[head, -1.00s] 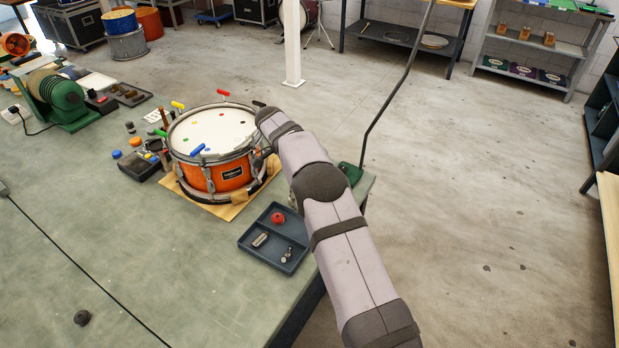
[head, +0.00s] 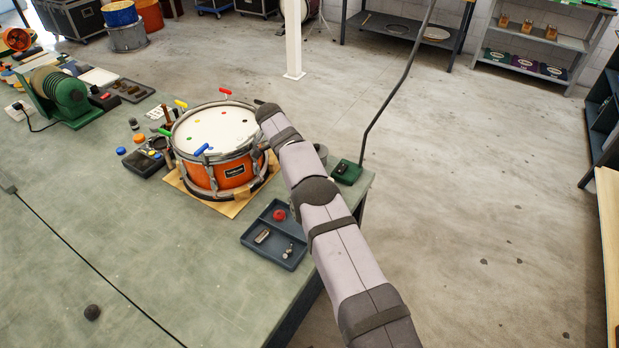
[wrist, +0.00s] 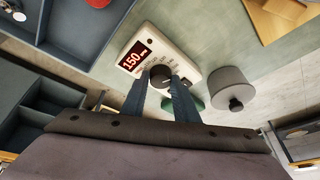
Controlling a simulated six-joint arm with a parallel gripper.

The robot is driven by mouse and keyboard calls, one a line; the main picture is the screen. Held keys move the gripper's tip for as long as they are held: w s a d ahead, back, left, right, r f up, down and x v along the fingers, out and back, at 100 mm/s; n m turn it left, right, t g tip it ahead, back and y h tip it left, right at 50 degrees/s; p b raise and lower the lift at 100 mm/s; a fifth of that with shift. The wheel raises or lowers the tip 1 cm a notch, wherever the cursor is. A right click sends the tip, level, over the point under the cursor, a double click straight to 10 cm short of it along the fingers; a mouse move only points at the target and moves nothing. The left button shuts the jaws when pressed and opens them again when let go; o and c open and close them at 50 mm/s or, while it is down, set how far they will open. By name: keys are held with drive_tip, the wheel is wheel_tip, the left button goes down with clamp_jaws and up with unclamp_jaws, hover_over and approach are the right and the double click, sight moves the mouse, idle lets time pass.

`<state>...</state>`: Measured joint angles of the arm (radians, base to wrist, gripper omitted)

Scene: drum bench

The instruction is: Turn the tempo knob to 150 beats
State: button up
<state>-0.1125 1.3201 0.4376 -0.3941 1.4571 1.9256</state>
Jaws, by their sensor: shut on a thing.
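The tempo box (wrist: 182,42) is a cream-white unit with a red display (wrist: 134,56) in the wrist view. The display appears to read 150. The black tempo knob (wrist: 160,75) sits below and right of the display, between my fingers. My gripper (wrist: 163,82) is shut on the knob, with one dark blue finger on each side of it. In the head view my arm hides the box, the knob and the gripper.
An orange drum (head: 231,172) with coloured keys around its rim stands on the bench (head: 110,245). A dark blue tray (head: 249,238) with a red part and small metal parts lies in front of it. A grey round knob-topped object (wrist: 228,90) stands close right of the box. A green lamp base (head: 346,173) is at the bench edge.

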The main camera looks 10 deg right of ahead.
drive_tip(key=shift+a, duration=0.1)
drive_tip(key=o, duration=0.8)
drive_tip(key=shift+v, duration=0.85)
drive_tip(key=p+v, duration=0.3)
drive_tip(key=p, duration=0.1)
drive_tip(key=shift+r, duration=0.3)
wheel_tip(320, 180, up, 7)
drive_tip(key=p, duration=0.6)
drive_tip(key=shift+f+p, duration=0.15)
drive_tip(key=shift+p, duration=0.15)
